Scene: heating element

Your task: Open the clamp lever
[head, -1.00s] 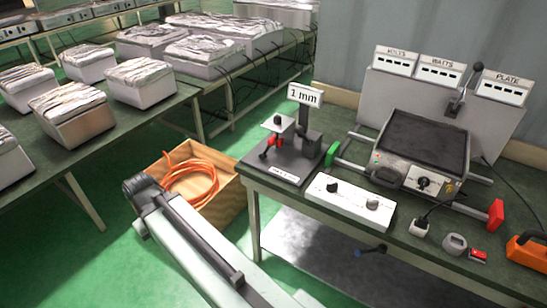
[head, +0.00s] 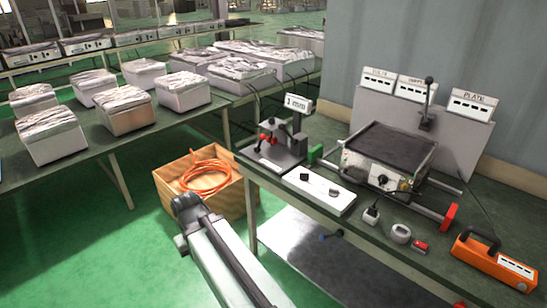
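The heating plate unit (head: 395,150) has a dark flat top and a front dial, and sits on rails with a green end block (head: 315,154) and a red one (head: 449,216). A small stand labelled "1 mm" (head: 298,104) with red and black parts (head: 267,138) is at the bench's left end. I cannot tell which part is the clamp lever. My arm reaches up from the bottom edge, left of the bench; no gripper fingers show.
A wooden crate (head: 238,200) with an orange hose (head: 206,177) stands on the floor beyond my arm. The bench holds a white two-knob box (head: 318,194) and an orange tool (head: 494,264). A table with several covered boxes is at left. Green floor at lower left is clear.

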